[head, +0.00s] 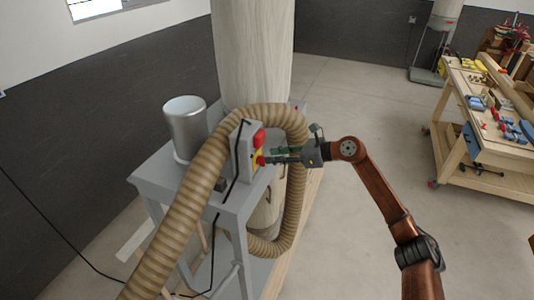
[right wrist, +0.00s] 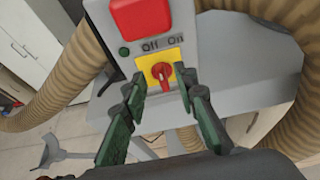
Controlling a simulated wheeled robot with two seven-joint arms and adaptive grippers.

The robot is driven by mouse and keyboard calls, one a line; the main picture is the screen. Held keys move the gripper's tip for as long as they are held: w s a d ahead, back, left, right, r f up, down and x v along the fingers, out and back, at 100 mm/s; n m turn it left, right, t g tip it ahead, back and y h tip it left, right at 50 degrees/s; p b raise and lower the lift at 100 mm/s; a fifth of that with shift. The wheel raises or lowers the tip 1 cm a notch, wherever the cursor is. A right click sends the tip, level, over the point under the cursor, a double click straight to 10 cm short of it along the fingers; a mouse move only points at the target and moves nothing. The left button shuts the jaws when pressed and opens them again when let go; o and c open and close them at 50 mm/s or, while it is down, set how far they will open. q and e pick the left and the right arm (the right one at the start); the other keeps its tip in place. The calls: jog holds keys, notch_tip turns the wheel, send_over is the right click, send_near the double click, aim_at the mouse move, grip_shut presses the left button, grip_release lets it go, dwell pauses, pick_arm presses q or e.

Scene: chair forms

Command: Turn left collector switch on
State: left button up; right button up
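The collector's grey switch box (head: 243,151) is on the grey stand, with a red button on it. In the right wrist view the red rotary switch (right wrist: 162,75) sits on a yellow plate below the "Off On" label, with its handle close to upright. The red button (right wrist: 139,17) is above it. My right gripper (head: 268,157) reaches in from the right at the switch. In the right wrist view its green fingers (right wrist: 160,88) are apart, one on each side of the red switch; I cannot tell whether they touch it. My left gripper is not in view.
A ribbed tan hose (head: 185,205) loops around the switch box and passes close to my right gripper. A metal cylinder (head: 186,128) stands on the grey stand (head: 150,180). A workbench (head: 480,125) with tools is at the right. The floor between is clear.

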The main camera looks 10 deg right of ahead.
aim_at(263, 157)
jog(key=x, duration=0.2)
jog(key=shift+w+a+r+p, duration=0.1)
jog(key=shift+w+a+p, duration=0.05)
jog(key=shift+a+p, duration=0.2)
jog(key=shift+w+a+f, duration=0.25)
jog(key=shift+w+f, duration=0.05)
jog(key=shift+f, duration=0.1)
jog(key=shift+c, duration=0.7)
grip_shut()
